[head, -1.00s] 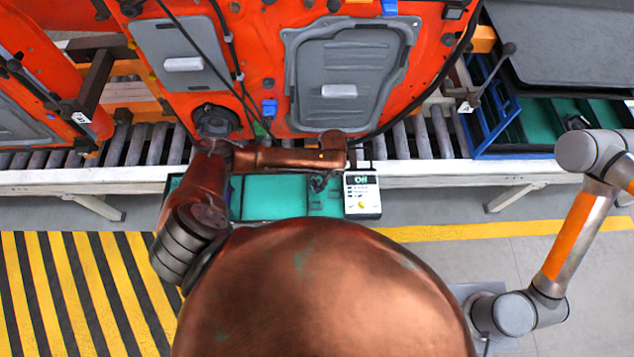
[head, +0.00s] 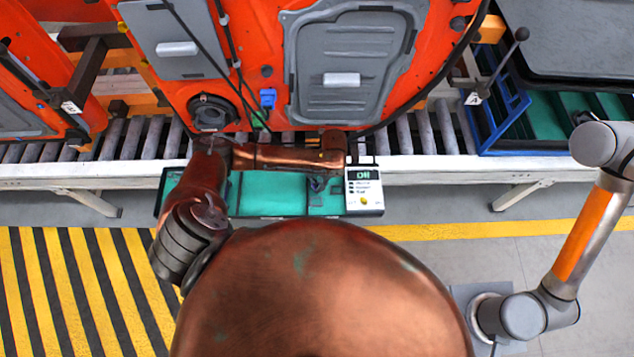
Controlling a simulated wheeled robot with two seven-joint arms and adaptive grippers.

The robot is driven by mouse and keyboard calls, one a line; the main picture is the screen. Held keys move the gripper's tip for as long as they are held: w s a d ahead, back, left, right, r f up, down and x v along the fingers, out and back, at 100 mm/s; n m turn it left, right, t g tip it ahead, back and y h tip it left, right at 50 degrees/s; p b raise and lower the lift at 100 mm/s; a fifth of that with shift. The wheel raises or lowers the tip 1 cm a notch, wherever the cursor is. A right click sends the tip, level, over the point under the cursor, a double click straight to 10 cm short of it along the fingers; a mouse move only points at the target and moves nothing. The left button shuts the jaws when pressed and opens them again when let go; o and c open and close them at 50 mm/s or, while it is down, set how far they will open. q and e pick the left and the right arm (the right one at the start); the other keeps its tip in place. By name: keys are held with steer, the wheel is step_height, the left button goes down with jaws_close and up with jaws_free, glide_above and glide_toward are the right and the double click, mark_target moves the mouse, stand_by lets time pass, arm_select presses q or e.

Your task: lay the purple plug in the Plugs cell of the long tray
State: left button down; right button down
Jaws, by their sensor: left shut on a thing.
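The long tray (head: 272,205) is teal with dark dividers and lies in front of the conveyor, partly behind my copper left arm. Its cell labels cannot be read, so I cannot tell which cell is Plugs. My left gripper (head: 317,184) points down over the right part of the tray, small and dark beneath the wrist. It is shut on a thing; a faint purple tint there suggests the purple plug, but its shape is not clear. I cannot tell whether it touches the tray. My right gripper is not in view.
A white box with a screen (head: 364,190) stands at the tray's right end. An orange door (head: 250,60) hangs behind, over the roller conveyor (head: 420,130). A blue-framed crate (head: 495,120) is at right. A grey and orange robot arm (head: 580,235) stands at lower right.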

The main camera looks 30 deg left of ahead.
arm_select(q)
steer(key=shift+f, duration=0.15)
steer(key=c, duration=1.5)
jaws_free()
steer(key=shift+c, duration=0.2)
steer(key=v, duration=1.2)
steer(key=shift+s, duration=0.1)
